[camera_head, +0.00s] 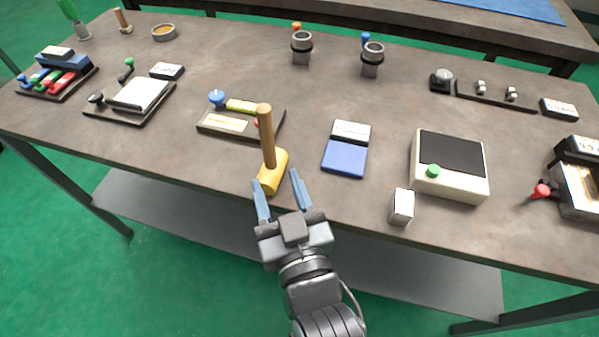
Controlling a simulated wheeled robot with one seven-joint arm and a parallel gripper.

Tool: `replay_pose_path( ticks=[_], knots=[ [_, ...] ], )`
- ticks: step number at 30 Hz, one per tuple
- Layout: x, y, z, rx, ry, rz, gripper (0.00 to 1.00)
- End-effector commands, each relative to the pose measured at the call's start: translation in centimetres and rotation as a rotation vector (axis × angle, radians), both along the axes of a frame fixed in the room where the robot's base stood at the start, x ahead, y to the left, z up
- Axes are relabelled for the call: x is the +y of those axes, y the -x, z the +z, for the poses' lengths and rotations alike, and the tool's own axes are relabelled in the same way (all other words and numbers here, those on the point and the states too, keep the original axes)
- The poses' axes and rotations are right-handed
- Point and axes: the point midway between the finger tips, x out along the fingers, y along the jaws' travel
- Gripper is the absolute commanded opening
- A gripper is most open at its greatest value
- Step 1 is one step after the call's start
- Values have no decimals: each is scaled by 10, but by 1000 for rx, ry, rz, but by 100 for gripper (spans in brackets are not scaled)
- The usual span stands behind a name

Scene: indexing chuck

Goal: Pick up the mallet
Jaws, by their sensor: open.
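The mallet stands on the grey table near its front edge. It has a yellow head (272,172) resting on the tabletop and a brown wooden handle (266,132) that rises upward. My gripper (278,190) is open at the front edge of the table. Its two blue-grey fingers point toward the mallet, with one fingertip on each side of the near end of the yellow head in the picture. I cannot tell whether the fingers touch the head or what their height is relative to it.
A blue pad (345,158), a white block (402,206) and a cream box (449,188) with a green button are to the right.

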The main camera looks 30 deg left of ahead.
Motion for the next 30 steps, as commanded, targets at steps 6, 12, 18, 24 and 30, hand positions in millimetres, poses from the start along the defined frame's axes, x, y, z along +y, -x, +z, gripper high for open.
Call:
replay_pose_path(
  ticks=[6,12,18,24,30],
  knots=[
    [15,-16,2,-1,1,-1,50],
    [32,-35,6,-2,1,-1,50],
    [48,-51,4,-1,1,-1,50],
    [51,-54,3,-1,1,-2,50],
    [51,-53,3,-1,1,-2,40]
  ],
)
